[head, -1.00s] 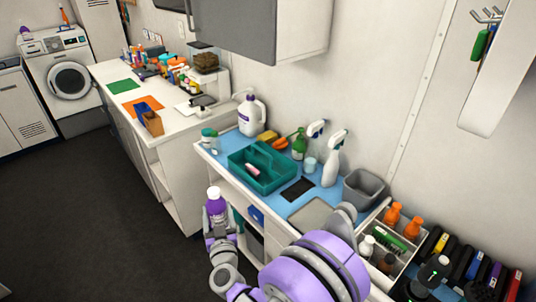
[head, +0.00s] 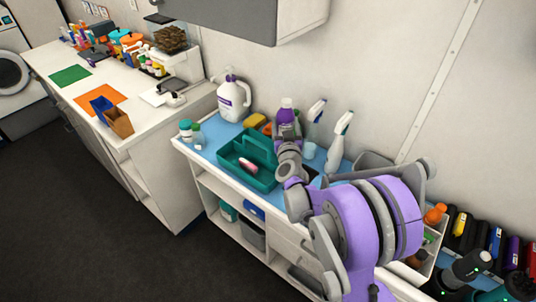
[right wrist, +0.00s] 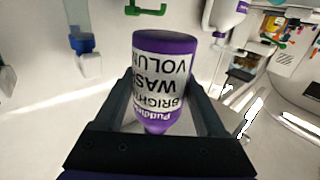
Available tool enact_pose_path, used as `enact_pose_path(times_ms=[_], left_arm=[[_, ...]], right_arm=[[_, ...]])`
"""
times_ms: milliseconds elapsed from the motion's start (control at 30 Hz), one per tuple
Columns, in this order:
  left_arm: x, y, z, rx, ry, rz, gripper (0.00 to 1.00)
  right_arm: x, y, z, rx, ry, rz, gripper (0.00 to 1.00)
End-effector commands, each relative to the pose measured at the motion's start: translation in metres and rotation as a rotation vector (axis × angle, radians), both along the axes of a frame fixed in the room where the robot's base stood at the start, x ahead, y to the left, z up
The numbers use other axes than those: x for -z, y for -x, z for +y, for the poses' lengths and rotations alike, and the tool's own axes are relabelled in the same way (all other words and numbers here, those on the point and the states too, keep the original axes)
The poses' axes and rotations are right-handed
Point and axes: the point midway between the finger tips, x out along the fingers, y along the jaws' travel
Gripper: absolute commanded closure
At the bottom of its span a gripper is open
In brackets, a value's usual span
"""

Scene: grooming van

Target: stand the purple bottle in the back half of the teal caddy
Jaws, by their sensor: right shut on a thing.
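The teal caddy (head: 262,184) stands on the blue counter, with a raised handle divider. A pink item lies in its front half. The back half is partly hidden by the handle. My left gripper is not in view.
A white jug (head: 233,100) stands behind the caddy and small teal-capped jars (head: 186,131) stand left of it. My right arm hides much of the counter's right part.

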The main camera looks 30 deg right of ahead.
Motion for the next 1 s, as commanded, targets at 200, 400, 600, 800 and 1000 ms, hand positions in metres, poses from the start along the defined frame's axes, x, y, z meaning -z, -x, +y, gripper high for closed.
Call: enact_pose_path(times_ms=[200,400,600,800,1000], left_arm=[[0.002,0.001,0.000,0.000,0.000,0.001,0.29],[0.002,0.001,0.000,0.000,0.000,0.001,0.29],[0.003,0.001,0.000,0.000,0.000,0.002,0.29],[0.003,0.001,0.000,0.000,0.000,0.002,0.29],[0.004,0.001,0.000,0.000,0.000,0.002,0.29]], right_arm=[[0.036,-0.001,-0.006,0.003,-0.001,0.003,1.00],[0.057,0.000,-0.005,0.004,0.000,0.002,1.00],[0.086,-0.001,-0.005,0.003,0.001,0.003,1.00],[0.097,0.000,-0.005,0.004,0.001,0.003,1.00],[0.097,0.000,-0.005,0.003,0.000,0.002,1.00]])
